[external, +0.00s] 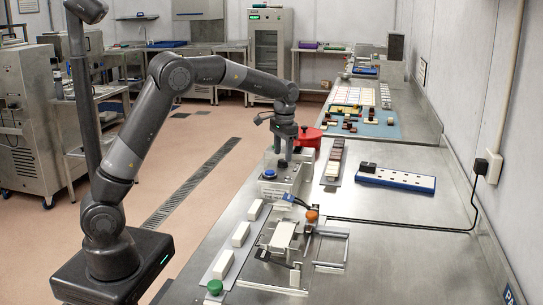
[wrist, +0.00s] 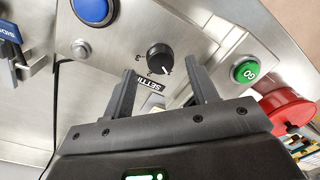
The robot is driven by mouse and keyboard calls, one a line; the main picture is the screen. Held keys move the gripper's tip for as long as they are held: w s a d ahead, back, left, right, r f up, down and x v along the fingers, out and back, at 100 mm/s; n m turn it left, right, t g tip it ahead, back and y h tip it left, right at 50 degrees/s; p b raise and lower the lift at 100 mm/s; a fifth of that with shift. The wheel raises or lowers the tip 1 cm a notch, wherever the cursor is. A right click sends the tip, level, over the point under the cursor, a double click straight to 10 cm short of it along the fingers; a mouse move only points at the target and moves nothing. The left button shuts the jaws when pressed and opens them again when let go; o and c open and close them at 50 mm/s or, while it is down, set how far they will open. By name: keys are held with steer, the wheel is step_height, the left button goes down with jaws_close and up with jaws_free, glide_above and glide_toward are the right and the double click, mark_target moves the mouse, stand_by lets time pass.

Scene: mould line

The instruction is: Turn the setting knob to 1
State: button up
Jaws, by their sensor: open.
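The setting knob (wrist: 159,57) is a round black dial with a pale pointer mark on a metal panel in the wrist view. Small marks stand beside it, too small to read surely. A black label (wrist: 151,83) reading "SETTI…" lies below it, partly hidden by my left finger. My gripper (wrist: 162,71) is open and empty, its two fingers apart on the near side of the knob. I see no contact with the knob. In the external view my gripper (external: 284,160) is low over the metal machine housing (external: 283,186); the knob cannot be made out there.
A blue button (wrist: 95,9) is left of the knob and a green "GO" button (wrist: 246,71) is to the right, close to my right finger. A red pot (wrist: 287,108) stands beyond.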

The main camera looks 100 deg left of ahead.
mark_target(283, 161)
step_height(283, 161, up, 8)
steer(key=shift+w+d, duration=0.15)
steer(key=shift+d+r, duration=0.1)
stand_by(0.5)
steer(key=s+d+r+m+t, duration=0.1)
steer(key=d+r+m+t, duration=0.15)
steer(key=d, duration=1.15)
steer(key=s+d+r+m+t, duration=0.15)
steer(key=d+r, duration=0.25)
steer(key=d, duration=1)
steer(key=s+d+f+m+t, duration=0.1)
steer(key=s+d+f+m, duration=0.1)
steer(key=s+d, duration=0.4)
steer(key=s+d+f+m+t, duration=0.1)
steer(key=s+d+f+m, duration=0.2)
steer(key=d, duration=0.9)
steer(key=s+f, duration=0.2)
steer(key=s, duration=0.2)
steer(key=shift+s+d, duration=0.15)
steer(key=shift+d, duration=0.2)
